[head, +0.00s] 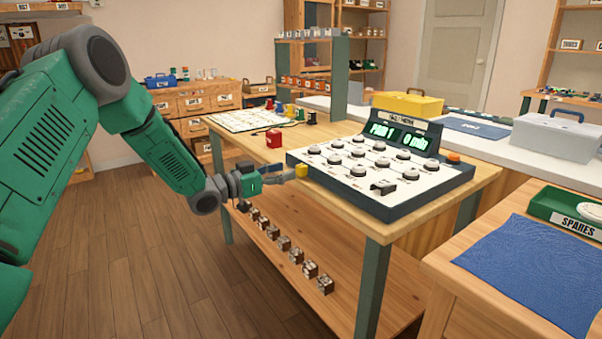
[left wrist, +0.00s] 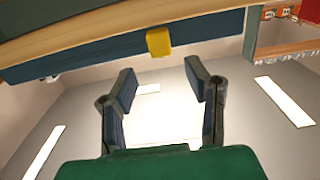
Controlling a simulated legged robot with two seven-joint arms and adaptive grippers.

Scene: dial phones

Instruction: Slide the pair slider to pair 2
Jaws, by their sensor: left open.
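The console (head: 425,189) is a dark box with a sloped white panel of several grey dials on the wooden table. Its green display (head: 398,139) reads "PAIR" and a digit too small to be sure of. A yellow block (head: 301,171), likely the pair slider, sticks out of the console's left side. In the left wrist view the yellow block (left wrist: 158,41) sits on the dark console side, beyond and between my fingertips. My left gripper (head: 286,176) is open and empty, close to the yellow block; contact cannot be told. My left gripper also shows in the left wrist view (left wrist: 160,82).
The table's front edge (head: 330,209) lies just below the gripper. Several small blocks (head: 284,244) stand on the lower shelf.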

